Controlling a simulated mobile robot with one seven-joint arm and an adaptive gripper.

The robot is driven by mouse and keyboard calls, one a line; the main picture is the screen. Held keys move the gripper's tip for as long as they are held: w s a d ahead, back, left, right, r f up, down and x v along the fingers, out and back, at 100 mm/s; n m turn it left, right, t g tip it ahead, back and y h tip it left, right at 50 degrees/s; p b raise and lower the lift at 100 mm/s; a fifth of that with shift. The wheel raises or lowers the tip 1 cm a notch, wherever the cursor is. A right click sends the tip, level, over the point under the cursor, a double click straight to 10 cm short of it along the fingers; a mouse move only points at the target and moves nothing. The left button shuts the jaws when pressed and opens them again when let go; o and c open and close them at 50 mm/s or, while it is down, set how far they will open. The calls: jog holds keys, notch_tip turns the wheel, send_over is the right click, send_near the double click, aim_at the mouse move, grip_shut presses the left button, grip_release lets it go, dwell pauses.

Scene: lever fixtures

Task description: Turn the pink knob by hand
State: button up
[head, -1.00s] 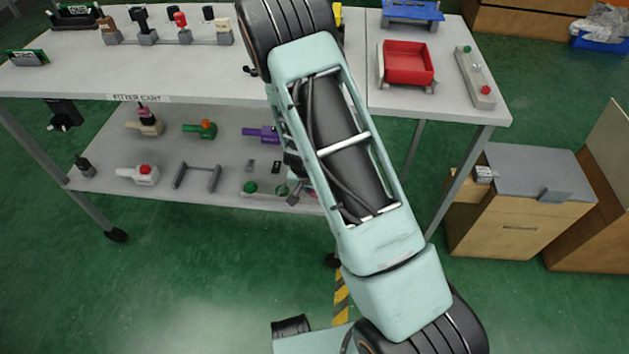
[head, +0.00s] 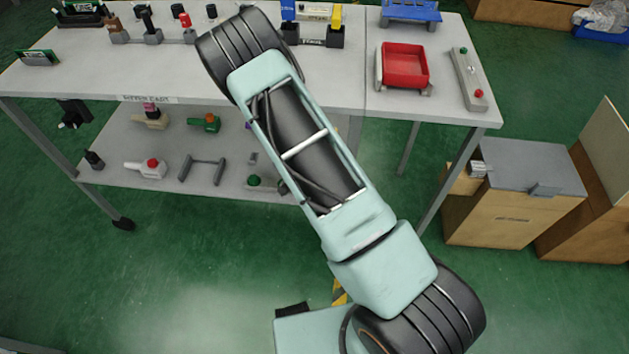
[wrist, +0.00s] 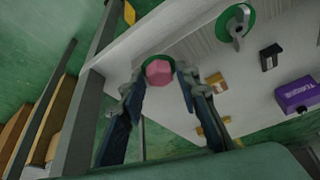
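The pink knob (wrist: 158,70) is a small faceted knob on a round green base, seen in the wrist view at the upper middle. My gripper (wrist: 160,80) is open, its two dark fingers spread with the tips to either side of the knob in the picture. I cannot tell whether either fingertip touches it or how much depth lies between. In the head view my arm covers the gripper, and I cannot make out this knob there.
In the wrist view a green disc with a grey lever (wrist: 238,28), a black block (wrist: 270,57) and a purple box (wrist: 298,94) are nearby. The head view shows the lower shelf (head: 120,140) with several fixtures, and the tabletop (head: 90,78) above it.

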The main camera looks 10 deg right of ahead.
jog(key=shift+o, duration=0.7)
jog(key=shift+r, duration=0.25)
jog(key=v, duration=1.1)
jog(key=shift+s+r, duration=0.2)
jog(key=shift+a, duration=0.15)
